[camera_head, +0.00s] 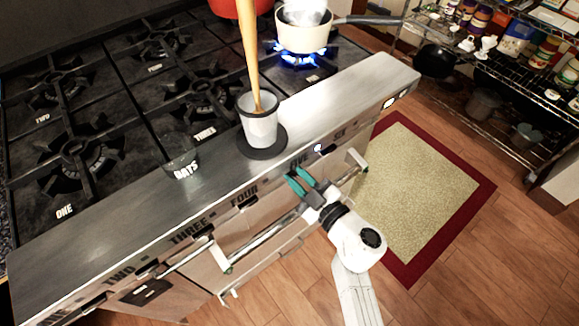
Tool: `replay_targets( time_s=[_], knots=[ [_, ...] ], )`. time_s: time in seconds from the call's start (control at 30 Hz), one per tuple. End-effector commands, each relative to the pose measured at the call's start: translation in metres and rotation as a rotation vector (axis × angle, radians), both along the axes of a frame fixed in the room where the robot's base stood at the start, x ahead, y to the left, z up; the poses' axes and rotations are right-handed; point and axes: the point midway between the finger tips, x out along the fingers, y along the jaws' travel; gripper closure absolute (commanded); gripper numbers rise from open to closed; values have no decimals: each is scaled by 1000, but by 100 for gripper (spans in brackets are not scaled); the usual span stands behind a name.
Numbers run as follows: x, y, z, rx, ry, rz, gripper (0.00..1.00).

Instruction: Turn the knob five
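The label FIVE (298,161) is on the front of the steel range (350,100), under the counter edge. I cannot make out knob five itself; the overhanging edge and my gripper likely hide it. My gripper (297,175) is at the range front, just below the FIVE label. Its two teal fingers are apart, with a narrow gap between them. I cannot tell whether they touch a knob or whether anything is between them.
A cream pot (303,37) stands over a lit blue flame at the back right. A grey cup (260,128) with a wooden tool stands on a dark coaster near the edge, by a glass (180,158). Oven handles (262,240) run below. A rug (420,190) lies right.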

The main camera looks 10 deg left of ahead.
Motion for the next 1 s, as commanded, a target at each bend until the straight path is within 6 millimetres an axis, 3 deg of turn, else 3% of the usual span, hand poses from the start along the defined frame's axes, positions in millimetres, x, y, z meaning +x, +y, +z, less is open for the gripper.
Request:
replay_targets(
  time_s=[0.2, 1.0],
  knots=[
    [0, 0, 0, 0, 0, 0, 100],
    [-1, 0, -1, 109, 140, 1, 100]
  ],
)
